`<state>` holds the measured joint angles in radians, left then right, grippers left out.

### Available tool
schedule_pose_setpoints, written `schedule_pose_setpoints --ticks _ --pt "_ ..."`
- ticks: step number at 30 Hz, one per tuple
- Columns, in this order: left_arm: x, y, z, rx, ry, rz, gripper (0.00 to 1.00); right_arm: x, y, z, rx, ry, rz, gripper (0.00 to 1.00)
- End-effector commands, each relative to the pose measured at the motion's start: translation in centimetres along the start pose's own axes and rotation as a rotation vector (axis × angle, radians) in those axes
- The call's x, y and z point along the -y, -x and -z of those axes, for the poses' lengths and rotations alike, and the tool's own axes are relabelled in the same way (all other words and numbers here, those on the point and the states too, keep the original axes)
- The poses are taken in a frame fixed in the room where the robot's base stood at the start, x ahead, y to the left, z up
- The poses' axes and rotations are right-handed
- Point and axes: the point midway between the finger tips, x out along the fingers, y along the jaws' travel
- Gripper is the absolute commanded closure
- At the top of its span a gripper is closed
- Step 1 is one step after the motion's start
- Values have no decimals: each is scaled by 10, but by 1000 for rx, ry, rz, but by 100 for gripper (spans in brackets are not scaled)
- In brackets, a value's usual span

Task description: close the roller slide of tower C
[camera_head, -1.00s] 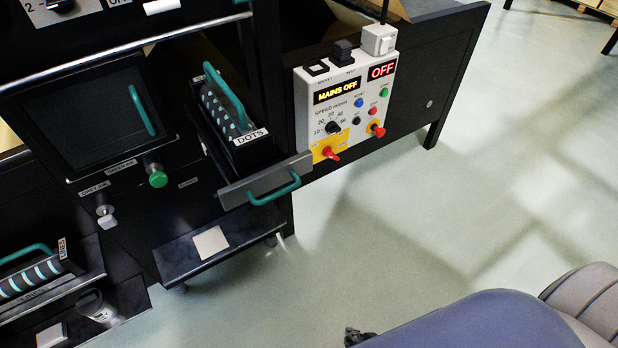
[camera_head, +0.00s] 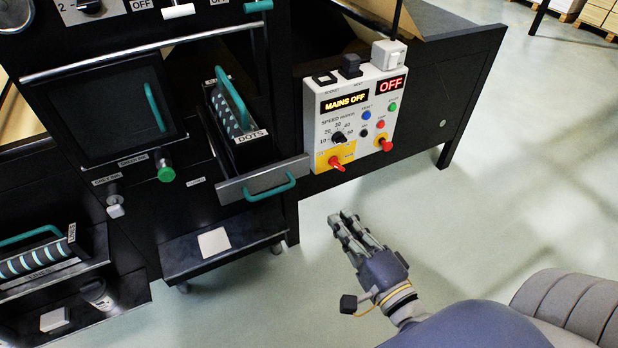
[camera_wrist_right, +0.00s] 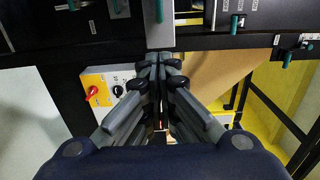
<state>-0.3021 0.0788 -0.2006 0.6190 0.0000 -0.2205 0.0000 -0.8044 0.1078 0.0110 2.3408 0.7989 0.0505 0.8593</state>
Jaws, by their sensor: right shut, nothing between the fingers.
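A roller slide (camera_head: 262,181) stands pulled out of the black tower in the head view, its grey front plate carrying a teal handle (camera_head: 270,190). On it sits a dark roller labelled DOTS (camera_head: 226,115) with its own teal handle. No letter naming tower C is readable. My right gripper (camera_head: 342,216) is shut and empty, in front of and to the right of the slide's handle, apart from it. In the right wrist view its closed fingers (camera_wrist_right: 161,68) point toward a grey bar and dark machine parts. My left gripper is not in view.
A control panel (camera_head: 355,120) reading MAINS OFF, with red knobs, stands right of the slide. A low shelf (camera_head: 180,258) with a pale square lies below it. Another roller (camera_head: 38,258) labelled LINES sits at lower left. Open floor lies to the right.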

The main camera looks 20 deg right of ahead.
Motion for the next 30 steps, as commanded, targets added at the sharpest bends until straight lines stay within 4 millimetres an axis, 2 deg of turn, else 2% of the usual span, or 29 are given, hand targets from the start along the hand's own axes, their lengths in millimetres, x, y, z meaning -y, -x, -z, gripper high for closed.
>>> schedule_pose_setpoints --ticks 5,24,30 --pt "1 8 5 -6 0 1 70 3 -17 0 -2 1 3 100" --pt "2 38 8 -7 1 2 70 2 -116 0 0 4 0 100" --pt "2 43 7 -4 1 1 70 0 -134 0 0 5 -1 100"
